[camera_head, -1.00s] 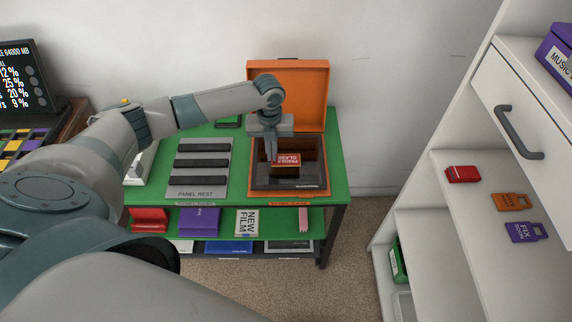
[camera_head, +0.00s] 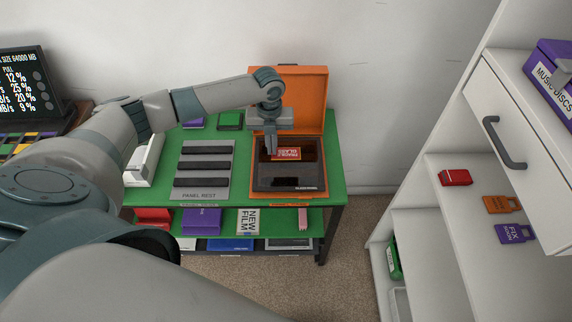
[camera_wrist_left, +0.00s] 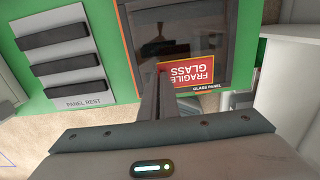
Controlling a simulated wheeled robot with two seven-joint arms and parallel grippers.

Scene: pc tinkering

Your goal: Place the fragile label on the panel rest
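The fragile label (camera_head: 286,153), a small red tag with white "FRAGILE GLASS" lettering, is above the dark glass panel (camera_head: 290,174) in the open orange case. My left gripper (camera_head: 271,151) points down over the case, its fingers close together at the label's edge. In the left wrist view, the gripper (camera_wrist_left: 166,78) looks shut on one edge of the label (camera_wrist_left: 190,74), whose lettering is upside down there. The panel rest (camera_head: 202,195), a grey plate with three dark bars, stands left of the case and carries no label. My right gripper is not in view.
The green table (camera_head: 333,180) holds the case, whose orange lid (camera_head: 305,100) stands upright behind my gripper. A white object (camera_head: 141,168) is left of the rest. A white shelf unit (camera_head: 455,225) with an open drawer is at the right.

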